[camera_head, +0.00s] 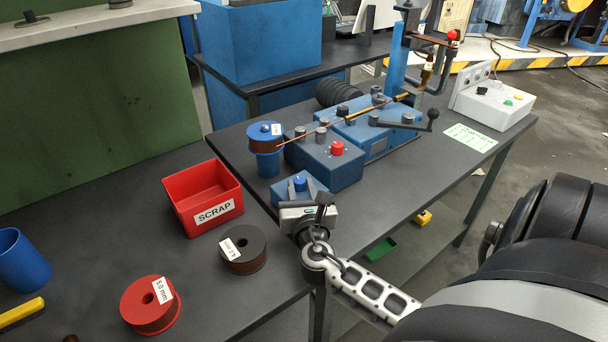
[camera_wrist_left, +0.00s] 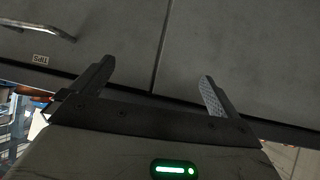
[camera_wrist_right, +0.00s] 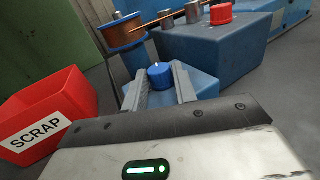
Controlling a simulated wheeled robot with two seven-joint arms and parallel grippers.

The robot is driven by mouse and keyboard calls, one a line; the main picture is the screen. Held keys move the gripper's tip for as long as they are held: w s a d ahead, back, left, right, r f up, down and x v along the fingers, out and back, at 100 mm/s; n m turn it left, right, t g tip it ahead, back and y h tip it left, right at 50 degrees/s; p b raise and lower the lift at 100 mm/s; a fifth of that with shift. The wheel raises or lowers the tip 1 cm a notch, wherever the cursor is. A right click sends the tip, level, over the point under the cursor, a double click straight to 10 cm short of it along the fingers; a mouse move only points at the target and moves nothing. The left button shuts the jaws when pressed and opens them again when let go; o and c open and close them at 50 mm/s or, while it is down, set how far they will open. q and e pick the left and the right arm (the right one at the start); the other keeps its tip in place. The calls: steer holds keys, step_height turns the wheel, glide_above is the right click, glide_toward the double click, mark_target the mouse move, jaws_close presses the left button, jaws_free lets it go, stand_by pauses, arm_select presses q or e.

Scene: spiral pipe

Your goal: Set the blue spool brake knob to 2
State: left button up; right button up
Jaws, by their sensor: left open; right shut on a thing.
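The blue brake knob (camera_head: 299,183) stands on a small blue box (camera_head: 281,189) at the front edge of the bench. The knob also shows in the right wrist view (camera_wrist_right: 160,76), with a small pale mark on top. My right gripper (camera_wrist_right: 160,72) is shut on the knob, one finger on each side. In the head view my right gripper (camera_head: 303,194) reaches the box from the front. Scale numbers on the box are not readable. My left gripper (camera_wrist_left: 157,72) is open and empty, facing grey panels; it is outside the head view.
The spool (camera_head: 265,136) with a wire stands behind the box, beside a blue unit with a red knob (camera_head: 337,148). A red SCRAP bin (camera_head: 203,196) is left. A dark spool (camera_head: 243,248) and a red spool (camera_head: 151,304) lie on the near table.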

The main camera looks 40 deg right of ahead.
arm_select(q)
steer(key=shift+r, duration=0.2)
arm_select(e)
steer(key=shift+w+a+m+g+h, duration=0.1)
steer(key=shift+a+m+g+h, duration=0.05)
steer(key=shift+m+g+h, duration=0.55)
steer(key=shift+w+a+m+g+h, duration=0.1)
steer(key=shift+m+g+h, duration=0.4)
steer(key=shift+h, duration=0.3)
steer(key=shift+g, duration=0.3)
steer(key=o, duration=1)
arm_select(q)
steer(key=shift+f, duration=0.1)
arm_select(e)
steer(key=shift+s, duration=0.1)
steer(key=b+v, duration=0.1)
steer(key=v, duration=1)
steer(key=shift+a+f, duration=0.15)
steer(key=shift+f, duration=0.05)
arm_select(q)
steer(key=shift+w, duration=0.15)
arm_select(e)
steer(key=shift+s+a, duration=0.2)
steer(key=shift+a, duration=0.05)
arm_select(q)
steer(key=shift+s+f, duration=0.2)
steer(key=shift+f, duration=0.05)
